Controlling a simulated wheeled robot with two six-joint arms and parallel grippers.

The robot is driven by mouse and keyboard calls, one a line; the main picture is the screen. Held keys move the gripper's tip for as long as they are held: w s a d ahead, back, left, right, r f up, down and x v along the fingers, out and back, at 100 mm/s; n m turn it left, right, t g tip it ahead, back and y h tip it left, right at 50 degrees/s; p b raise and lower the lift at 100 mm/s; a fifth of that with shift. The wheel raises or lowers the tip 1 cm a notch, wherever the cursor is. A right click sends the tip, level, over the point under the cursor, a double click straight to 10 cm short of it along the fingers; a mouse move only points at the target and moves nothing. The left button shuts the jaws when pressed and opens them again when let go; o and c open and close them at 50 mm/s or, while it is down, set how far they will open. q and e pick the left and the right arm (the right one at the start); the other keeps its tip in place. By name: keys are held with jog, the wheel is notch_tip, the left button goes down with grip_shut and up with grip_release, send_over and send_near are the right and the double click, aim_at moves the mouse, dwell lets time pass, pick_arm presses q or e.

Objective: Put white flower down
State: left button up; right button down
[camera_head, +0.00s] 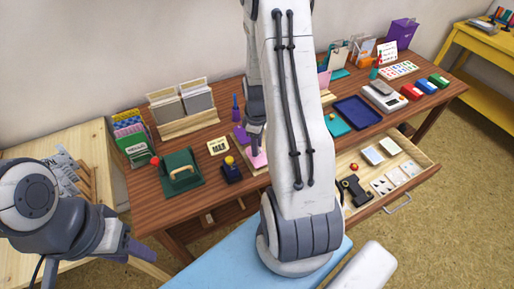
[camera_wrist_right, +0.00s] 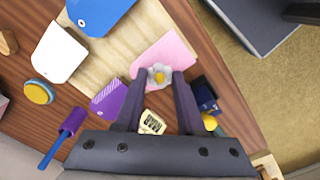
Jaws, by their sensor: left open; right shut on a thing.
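The white flower (camera_wrist_right: 159,76), with a yellow centre, sits between the fingertips of my right gripper (camera_wrist_right: 157,82) in the right wrist view. That gripper is shut on it. Behind the flower is a pink card (camera_wrist_right: 172,50) on a pale wooden board (camera_wrist_right: 125,45); I cannot tell whether the flower touches the card. In the head view my right arm hides most of this area, and the pink card (camera_head: 259,160) shows just below the gripper. My left gripper (camera_head: 120,245) is open and empty at the lower left, away from the flower.
A navy stamp with a yellow knob (camera_head: 230,168), a MAR block (camera_head: 218,146) and a green press (camera_head: 181,172) stand left of the right gripper. An open drawer (camera_head: 425,160) juts out at right. A purple card (camera_wrist_right: 108,98) lies near the pink one.

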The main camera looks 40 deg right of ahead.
jog(key=shift+f, duration=0.95)
jog(key=shift+f, duration=0.2)
jog(key=c, duration=0.5)
grip_release()
jog(key=shift+r, duration=0.1)
